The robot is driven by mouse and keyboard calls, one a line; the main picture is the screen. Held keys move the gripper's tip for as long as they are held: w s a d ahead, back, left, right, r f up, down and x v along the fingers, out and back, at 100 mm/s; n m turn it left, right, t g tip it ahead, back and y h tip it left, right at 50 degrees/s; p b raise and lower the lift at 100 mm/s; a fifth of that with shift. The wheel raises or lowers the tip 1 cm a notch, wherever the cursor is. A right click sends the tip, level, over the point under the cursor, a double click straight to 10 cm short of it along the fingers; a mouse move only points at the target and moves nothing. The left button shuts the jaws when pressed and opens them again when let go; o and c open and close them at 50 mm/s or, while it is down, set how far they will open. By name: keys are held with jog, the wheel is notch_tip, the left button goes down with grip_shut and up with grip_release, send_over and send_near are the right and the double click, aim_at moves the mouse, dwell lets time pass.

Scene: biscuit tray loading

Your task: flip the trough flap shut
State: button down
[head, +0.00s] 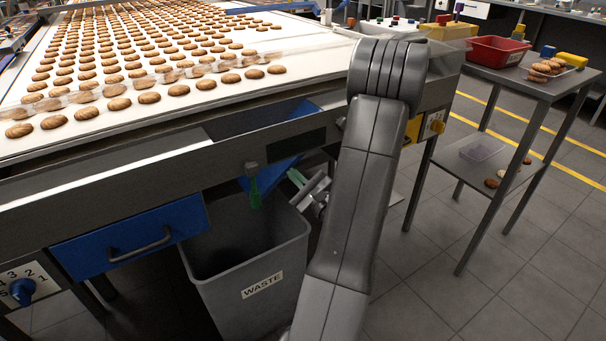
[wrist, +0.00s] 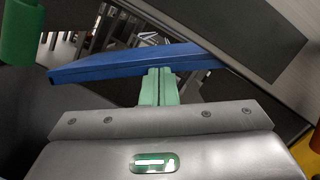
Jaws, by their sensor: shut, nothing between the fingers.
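The blue trough flap (head: 272,171) slants down below the front rail of the conveyor, above the waste bin. In the wrist view the flap (wrist: 130,62) crosses the picture as a blue panel. My gripper (head: 296,178) is just right of the flap in the head view, with its green fingers shut and empty. In the wrist view the fingertips (wrist: 159,72) are at the flap's near edge; I cannot tell whether they touch it. A green handle (head: 255,192) hangs left of my gripper and also shows at the wrist view's top left (wrist: 18,32). My arm hides part of the rail.
The grey waste bin (head: 262,262) stands open underneath. The conveyor (head: 300,52) carries many biscuits above. A blue drawer (head: 130,240) is at the left. A side table (head: 520,84) with a red tray (head: 497,50) stands at the right.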

jog(key=shift+s+a+r+m+t+p, duration=0.25)
jog(key=shift+a+r+m, duration=0.1)
jog(key=shift+r+m, duration=0.2)
jog(key=shift+s+a+r+m+t+p, duration=0.2)
jog(key=shift+a+r+m+p, duration=0.1)
jog(key=shift+r+m, duration=0.25)
jog(key=s+d+f+b, duration=0.2)
jog(key=s+d+f, duration=0.3)
jog(key=d, duration=0.3)
jog(key=shift+s+f+b, duration=0.3)
jog(key=shift+s+f, duration=0.1)
jog(key=shift+s, duration=0.2)
